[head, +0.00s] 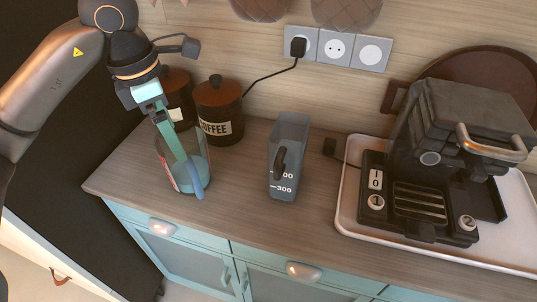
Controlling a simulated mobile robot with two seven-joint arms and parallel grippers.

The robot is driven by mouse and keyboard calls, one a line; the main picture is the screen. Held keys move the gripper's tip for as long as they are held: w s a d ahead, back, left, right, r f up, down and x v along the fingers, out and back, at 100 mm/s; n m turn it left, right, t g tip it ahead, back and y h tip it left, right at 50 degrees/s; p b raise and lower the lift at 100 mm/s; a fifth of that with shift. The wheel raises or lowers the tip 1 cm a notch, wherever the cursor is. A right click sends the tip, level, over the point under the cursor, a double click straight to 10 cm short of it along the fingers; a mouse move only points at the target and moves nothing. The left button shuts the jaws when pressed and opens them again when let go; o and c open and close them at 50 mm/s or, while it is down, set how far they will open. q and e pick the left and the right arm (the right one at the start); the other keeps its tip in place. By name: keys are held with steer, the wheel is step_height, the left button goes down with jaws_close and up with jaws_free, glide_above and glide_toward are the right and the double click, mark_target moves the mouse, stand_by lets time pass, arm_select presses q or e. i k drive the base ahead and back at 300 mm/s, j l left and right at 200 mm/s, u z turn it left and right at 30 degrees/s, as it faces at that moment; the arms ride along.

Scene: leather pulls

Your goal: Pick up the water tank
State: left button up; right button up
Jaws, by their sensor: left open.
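A grey, see-through water tank (291,138) with a dark handle and white level marks stands upright on the wooden counter, in the middle of the view. My left gripper (190,172) is open and points down, well to the left of the tank and apart from it. My right gripper is out of view.
Two dark canisters, one the COFFEE canister (218,100), stand behind my left gripper. A black coffee machine (435,160) sits on a white tray (346,215) at the right. A black cable (268,77) runs from the wall socket (338,47).

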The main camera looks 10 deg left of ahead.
mark_target(288, 139)
steer(key=j+z, duration=0.15)
steer(key=z, duration=0.25)
steer(key=j+z, duration=0.2)
steer(key=z, duration=0.2)
steer(key=j+z, duration=0.15)
steer(key=z, duration=0.25)
steer(key=k, duration=0.05)
